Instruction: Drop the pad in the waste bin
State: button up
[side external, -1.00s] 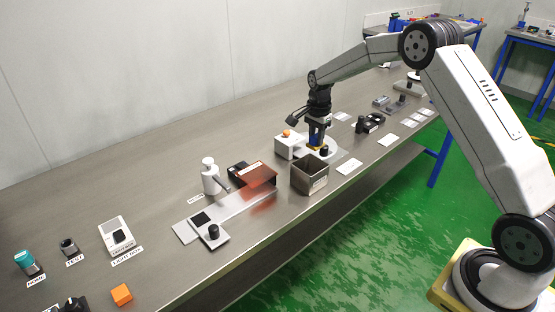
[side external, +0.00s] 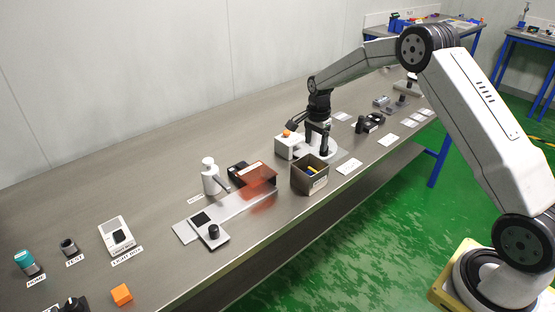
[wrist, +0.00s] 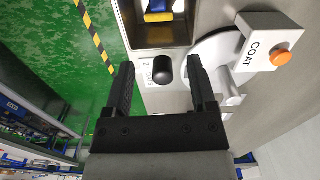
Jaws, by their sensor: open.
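The pad (wrist: 158,8), blue and yellow, lies inside the open-topped waste bin (wrist: 180,35), seen at the top of the wrist view. In the side view the pad (side external: 312,171) shows inside the grey-brown bin (side external: 308,181). My gripper (side external: 318,150) is above and just behind the bin, pointing down. In the wrist view my gripper (wrist: 160,72) has its two black fingers apart with nothing held between them. A black knob (wrist: 163,70) shows beyond the gap between the fingers.
The COAT box (wrist: 265,45) with an orange button stands beside a white round base (wrist: 215,50). Left of the bin are a reddish translucent cover (side external: 262,174), a white pump bottle (side external: 209,177) and a plate with a black knob (side external: 213,231). The bench's left rear is clear.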

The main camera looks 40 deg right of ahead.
jog(key=shift+r, duration=0.1)
notch_tip(320, 180, up, 8)
dwell(0.6)
jog(key=shift+a+f, duration=0.1)
jog(key=shift+f, duration=0.1)
jog(key=s+a+n+t, duration=0.1)
jog(key=s+a+n, duration=0.4)
jog(key=s, duration=0.3)
jog(key=s+a+f+n, duration=0.1)
jog(key=s+a+n, duration=0.3)
jog(key=s, duration=0.5)
jog(key=s+a+f+n+t, duration=0.1)
jog(key=s+a+n, duration=0.4)
jog(key=s+n, duration=0.3)
jog(key=shift+s+a+f+t, duration=0.25)
jog(key=shift+s+a+t, duration=0.05)
jog(key=shift+s, duration=0.15)
